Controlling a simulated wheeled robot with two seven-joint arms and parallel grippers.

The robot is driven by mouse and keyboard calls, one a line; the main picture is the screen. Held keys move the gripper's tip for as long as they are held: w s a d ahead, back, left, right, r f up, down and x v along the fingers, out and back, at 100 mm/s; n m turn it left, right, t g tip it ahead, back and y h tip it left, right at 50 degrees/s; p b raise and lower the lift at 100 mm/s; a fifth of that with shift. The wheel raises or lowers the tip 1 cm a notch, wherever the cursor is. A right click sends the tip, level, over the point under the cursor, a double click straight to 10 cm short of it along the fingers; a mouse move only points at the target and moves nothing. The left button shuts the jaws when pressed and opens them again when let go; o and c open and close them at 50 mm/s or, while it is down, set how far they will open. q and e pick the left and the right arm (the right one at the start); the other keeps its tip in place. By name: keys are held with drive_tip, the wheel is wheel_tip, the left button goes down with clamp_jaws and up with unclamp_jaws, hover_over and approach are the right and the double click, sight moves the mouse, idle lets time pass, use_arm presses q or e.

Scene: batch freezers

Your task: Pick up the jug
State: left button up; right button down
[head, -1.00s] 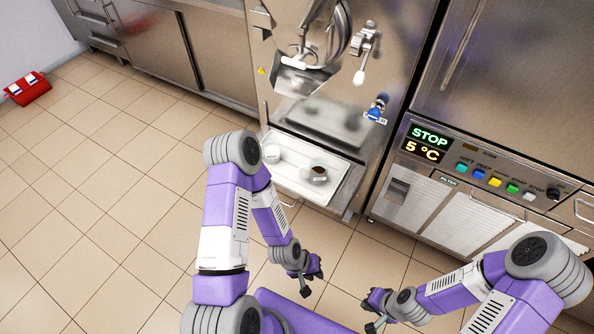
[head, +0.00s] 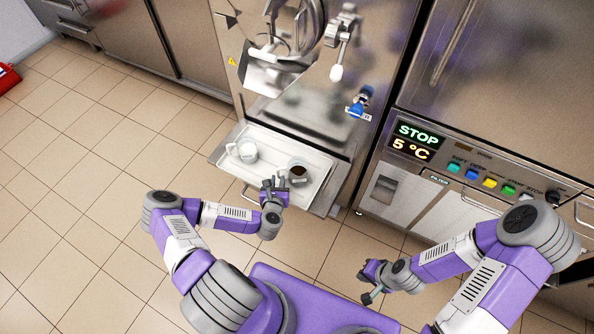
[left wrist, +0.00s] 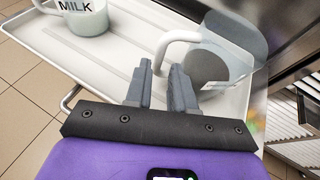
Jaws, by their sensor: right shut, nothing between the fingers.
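A clear jug (head: 298,170) with dark contents and a white handle stands on the pull-out tray (head: 318,192), towards its right. It also shows in the left wrist view (left wrist: 218,66), its handle pointing left. My left gripper (head: 275,181) is open and empty at the tray's front edge, close to the jug. In the left wrist view the fingertips (left wrist: 162,66) line up with the handle; I cannot tell whether it lies between them. My right gripper (head: 365,288) is shut and empty, low and away from the tray.
A white cup marked MILK (left wrist: 88,18) stands on the tray's left part, also in the head view (head: 244,151). The steel machine's spout (head: 268,78) overhangs behind the tray. A freezer panel showing STOP and 5 °C (head: 415,140) is at right.

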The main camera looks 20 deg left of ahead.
use_arm(q)
drive_tip(key=b+x, duration=0.2)
drive_tip(key=x, duration=0.4)
drive_tip(key=shift+a+r, duration=0.1)
drive_tip(key=shift+a, duration=0.05)
clamp_jaws()
